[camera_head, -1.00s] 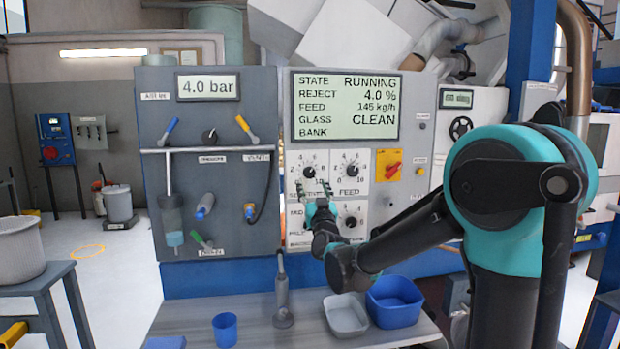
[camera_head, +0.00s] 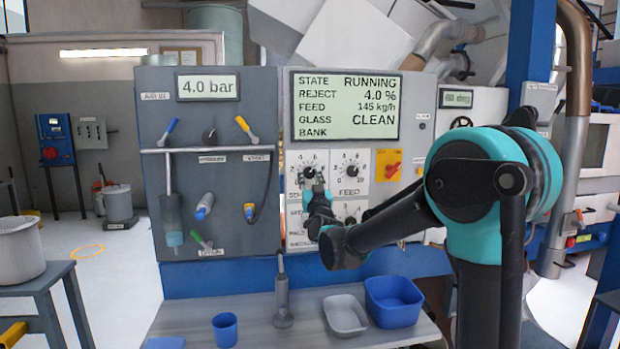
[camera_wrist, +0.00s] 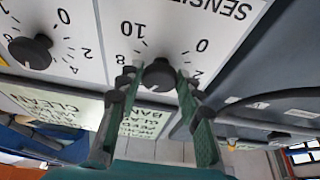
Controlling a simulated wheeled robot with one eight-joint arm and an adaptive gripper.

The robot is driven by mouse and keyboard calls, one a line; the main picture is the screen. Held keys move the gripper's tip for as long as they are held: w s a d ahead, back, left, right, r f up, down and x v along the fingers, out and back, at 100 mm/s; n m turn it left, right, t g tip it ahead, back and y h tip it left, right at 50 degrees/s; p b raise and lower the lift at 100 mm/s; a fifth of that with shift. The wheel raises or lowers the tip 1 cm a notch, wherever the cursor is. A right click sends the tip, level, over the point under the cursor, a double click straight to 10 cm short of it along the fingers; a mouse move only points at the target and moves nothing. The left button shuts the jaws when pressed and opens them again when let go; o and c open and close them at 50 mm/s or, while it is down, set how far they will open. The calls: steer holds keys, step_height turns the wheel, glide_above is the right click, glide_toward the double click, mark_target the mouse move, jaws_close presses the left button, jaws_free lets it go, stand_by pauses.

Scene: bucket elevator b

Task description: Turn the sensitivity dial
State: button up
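The sensitivity dial is a black round knob (camera_wrist: 159,73) on a white scale plate, seen upside down in the wrist view. In the head view the dial (camera_head: 309,172) is the upper left one on the panel, partly hidden by my gripper (camera_head: 313,178). In the wrist view my gripper (camera_wrist: 157,80) has one green-padded finger on each side of the knob. The fingers are apart with narrow gaps beside the knob, and I see no clear contact. The dial's pointer is hard to read.
The feed dial (camera_head: 351,170) is close on the right, with a red switch on a yellow plate (camera_head: 389,165) beyond it. A display (camera_head: 345,107) is above. A blue bin (camera_head: 394,302) and a grey tray (camera_head: 346,315) stand on the shelf below.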

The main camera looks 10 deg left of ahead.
steer(key=c, duration=0.4)
steer(key=shift+a+m+h, duration=0.1)
steer(key=shift+m+h, duration=0.9)
steer(key=shift+m, duration=0.7)
steer(key=o, duration=1.2)
steer(key=shift+c, duration=0.2)
steer(key=shift+s, duration=0.1)
steer(key=v, duration=1.2)
steer(key=shift+f, duration=0.2)
